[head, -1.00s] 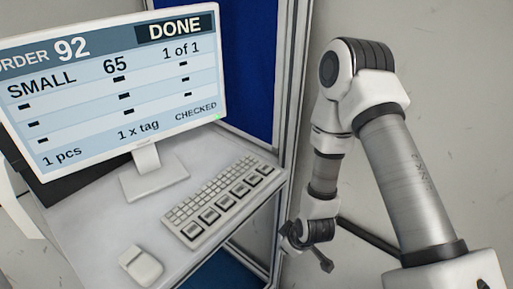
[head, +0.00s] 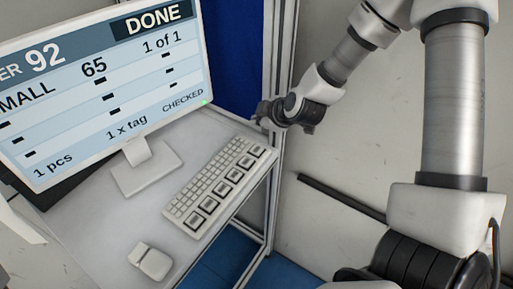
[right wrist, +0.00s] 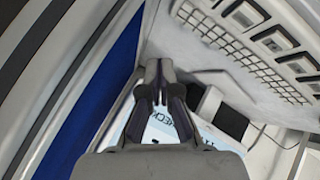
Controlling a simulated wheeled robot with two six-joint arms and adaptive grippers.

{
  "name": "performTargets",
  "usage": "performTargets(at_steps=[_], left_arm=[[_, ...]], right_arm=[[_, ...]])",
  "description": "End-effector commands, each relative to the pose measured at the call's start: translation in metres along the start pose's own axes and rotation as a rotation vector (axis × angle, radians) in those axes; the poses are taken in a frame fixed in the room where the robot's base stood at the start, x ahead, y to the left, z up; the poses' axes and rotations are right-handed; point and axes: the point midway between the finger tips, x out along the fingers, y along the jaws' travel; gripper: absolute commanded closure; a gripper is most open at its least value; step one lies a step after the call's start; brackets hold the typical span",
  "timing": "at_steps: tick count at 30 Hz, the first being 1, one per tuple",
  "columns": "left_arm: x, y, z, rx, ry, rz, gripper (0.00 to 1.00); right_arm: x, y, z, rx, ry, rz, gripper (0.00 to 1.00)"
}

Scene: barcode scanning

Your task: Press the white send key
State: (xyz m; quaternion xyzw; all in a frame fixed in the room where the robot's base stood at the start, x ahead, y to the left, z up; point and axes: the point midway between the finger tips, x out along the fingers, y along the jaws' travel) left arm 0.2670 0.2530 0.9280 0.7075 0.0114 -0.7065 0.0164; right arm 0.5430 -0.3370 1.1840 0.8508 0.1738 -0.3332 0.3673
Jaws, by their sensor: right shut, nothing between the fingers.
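The light keyboard (head: 208,178) lies on the desk in the head view. Along its right-hand side runs a row of large pale keys with dark-edged labels (head: 222,188); they are too small to read, so I cannot tell which is the send key. The keyboard also shows in the right wrist view (right wrist: 236,50), with large keys (right wrist: 278,40) at upper right. My right gripper (head: 262,113) is shut and empty, just beyond the far end of the keyboard. In the right wrist view its fingertips (right wrist: 158,70) are together, apart from the keys. My left gripper is not in view.
The monitor (head: 100,95) stands behind and left of the keyboard, showing order 92, DONE and CHECKED. A white mouse (head: 150,261) lies near the desk's front. A metal frame post (head: 279,60) and blue panel (head: 232,50) stand close behind the right gripper.

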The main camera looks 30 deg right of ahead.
Motion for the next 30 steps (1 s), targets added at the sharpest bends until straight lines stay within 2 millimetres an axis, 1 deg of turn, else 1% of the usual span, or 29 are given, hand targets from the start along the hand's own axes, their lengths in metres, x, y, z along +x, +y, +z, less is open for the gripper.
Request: performTargets(at_steps=[5,7,14,21,30], left_arm=[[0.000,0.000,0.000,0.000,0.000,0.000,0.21],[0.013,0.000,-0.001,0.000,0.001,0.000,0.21],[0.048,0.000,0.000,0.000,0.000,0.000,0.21],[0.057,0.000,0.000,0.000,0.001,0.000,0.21],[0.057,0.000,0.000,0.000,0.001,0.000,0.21]], right_arm=[[0.013,-0.010,0.010,-0.001,-0.002,-0.003,1.00],[0.024,-0.018,0.018,0.001,-0.001,-0.002,1.00],[0.047,-0.035,0.035,0.001,0.001,-0.001,1.00],[0.059,-0.044,0.043,0.001,-0.001,-0.001,1.00],[0.059,-0.044,0.043,0.001,0.000,-0.001,1.00]])
